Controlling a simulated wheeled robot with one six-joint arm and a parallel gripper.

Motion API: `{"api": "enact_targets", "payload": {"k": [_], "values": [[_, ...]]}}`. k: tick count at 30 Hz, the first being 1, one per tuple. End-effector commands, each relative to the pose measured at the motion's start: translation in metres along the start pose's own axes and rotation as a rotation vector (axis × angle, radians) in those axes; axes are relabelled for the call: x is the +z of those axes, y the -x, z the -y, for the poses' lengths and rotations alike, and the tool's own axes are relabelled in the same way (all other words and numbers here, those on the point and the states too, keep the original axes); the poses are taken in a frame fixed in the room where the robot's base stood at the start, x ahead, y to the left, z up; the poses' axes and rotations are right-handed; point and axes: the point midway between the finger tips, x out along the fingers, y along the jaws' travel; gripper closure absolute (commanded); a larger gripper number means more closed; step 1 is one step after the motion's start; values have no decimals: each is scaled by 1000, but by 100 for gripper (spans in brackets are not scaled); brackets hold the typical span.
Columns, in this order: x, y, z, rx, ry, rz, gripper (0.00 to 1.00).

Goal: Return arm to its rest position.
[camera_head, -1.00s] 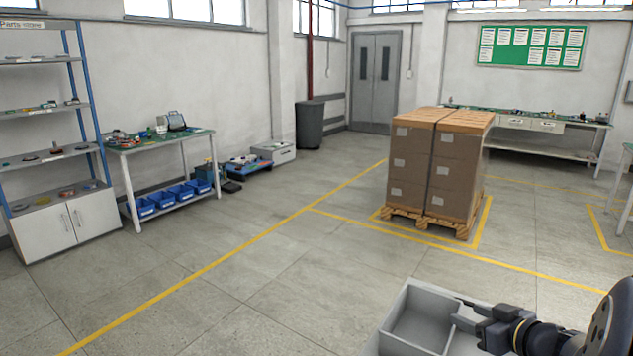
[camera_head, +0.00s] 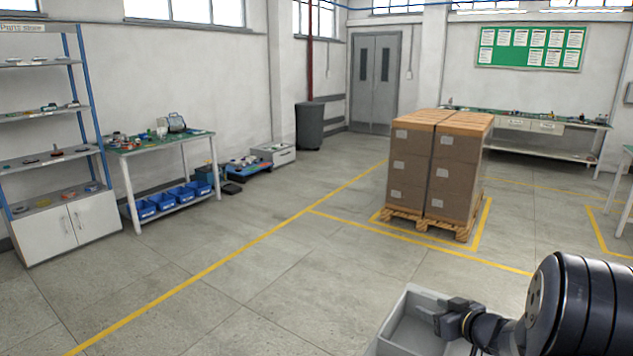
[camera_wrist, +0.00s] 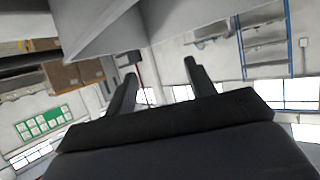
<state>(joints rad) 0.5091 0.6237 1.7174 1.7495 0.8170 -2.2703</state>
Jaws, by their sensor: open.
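My gripper (camera_head: 446,316) shows in the head view at the lower right, just over or beside the right part of a grey open tray (camera_head: 402,334). Its fingers are hard to make out there. In the wrist view my gripper (camera_wrist: 160,70) has its two dark fingers spread well apart, with nothing between them. My dark arm links fill the lower right corner of the head view and hide part of the tray. The visible inside of the tray looks empty.
A pallet of brown boxes (camera_head: 432,170) stands on the floor beyond the tray. A workbench (camera_head: 160,142) with blue bins and a shelf unit (camera_head: 60,160) stand at the left. A dark bin (camera_head: 309,127) is by the back wall. The middle floor is clear.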

Motion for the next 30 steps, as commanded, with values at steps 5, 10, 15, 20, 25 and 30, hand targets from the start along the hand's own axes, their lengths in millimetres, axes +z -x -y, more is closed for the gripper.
{"api": "enact_targets", "payload": {"k": [5,10,15,20,25,30], "values": [[-26,12,-1,3,4,-2,48],[-33,16,-1,2,1,-2,48],[-33,16,-1,1,0,-1,48],[-33,16,0,1,0,-1,48],[-22,12,0,0,-2,1,48],[4,1,0,-1,-4,2,48]]}}
